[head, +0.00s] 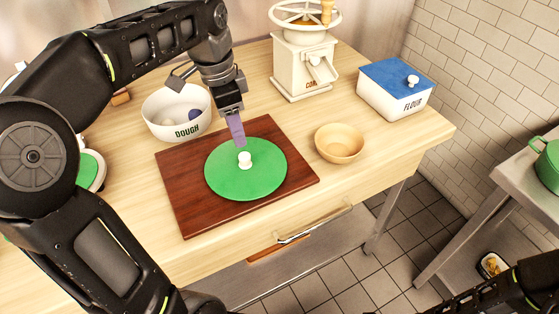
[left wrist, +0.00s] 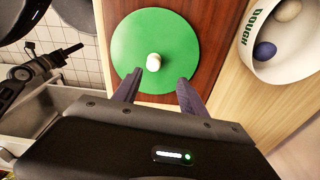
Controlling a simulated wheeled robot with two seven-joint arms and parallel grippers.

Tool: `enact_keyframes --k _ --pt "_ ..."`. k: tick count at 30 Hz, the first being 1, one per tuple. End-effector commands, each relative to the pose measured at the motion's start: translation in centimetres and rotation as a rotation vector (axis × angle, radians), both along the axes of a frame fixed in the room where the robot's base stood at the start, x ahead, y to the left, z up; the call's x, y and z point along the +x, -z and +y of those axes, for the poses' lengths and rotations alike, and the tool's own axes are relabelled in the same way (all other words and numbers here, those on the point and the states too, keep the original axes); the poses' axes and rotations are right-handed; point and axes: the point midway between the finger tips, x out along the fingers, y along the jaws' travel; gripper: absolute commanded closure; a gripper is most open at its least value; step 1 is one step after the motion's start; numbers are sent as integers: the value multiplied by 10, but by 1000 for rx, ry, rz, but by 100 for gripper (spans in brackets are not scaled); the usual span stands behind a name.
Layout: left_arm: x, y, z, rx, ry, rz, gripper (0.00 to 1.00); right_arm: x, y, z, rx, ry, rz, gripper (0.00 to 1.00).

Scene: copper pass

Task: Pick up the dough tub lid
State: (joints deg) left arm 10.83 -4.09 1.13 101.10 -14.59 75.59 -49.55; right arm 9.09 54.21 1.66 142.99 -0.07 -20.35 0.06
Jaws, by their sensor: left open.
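The dough tub lid (head: 260,181) is a round green disc with a white knob (head: 245,159). It lies flat on a dark red-brown board (head: 186,213). The lid also shows in the left wrist view (left wrist: 134,52), its knob just beyond my fingertips. My left gripper (head: 237,143) is open, its purple fingers above the lid's far edge, near the knob; in the left wrist view the two fingers (left wrist: 158,84) are apart with nothing between them. The white dough tub (head: 163,125) stands open behind the board, with pale and purple balls inside. My right gripper is out of view.
A wooden bowl (head: 339,147) sits right of the board. A white flour box with a blue lid (head: 396,88) and a white grinder (head: 303,65) stand at the back. Bare tabletop (head: 388,147) lies at the right. A side table with a green pot (head: 549,164) is at far right.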

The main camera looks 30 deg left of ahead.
Motion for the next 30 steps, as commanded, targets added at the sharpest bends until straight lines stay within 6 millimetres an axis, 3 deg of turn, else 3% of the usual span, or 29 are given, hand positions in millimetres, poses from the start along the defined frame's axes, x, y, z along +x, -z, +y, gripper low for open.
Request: enact_keyframes --k 3,9,18,25,30 --pt "-4 0 -4 -7 145 4 50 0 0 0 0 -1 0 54" --pt "-6 0 -5 -1 270 0 50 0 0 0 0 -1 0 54" --pt "-6 2 -5 0 274 -1 50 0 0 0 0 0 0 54" --pt "-5 23 -7 0 272 2 50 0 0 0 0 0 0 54" --pt "-4 27 -8 1 272 0 50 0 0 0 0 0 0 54"
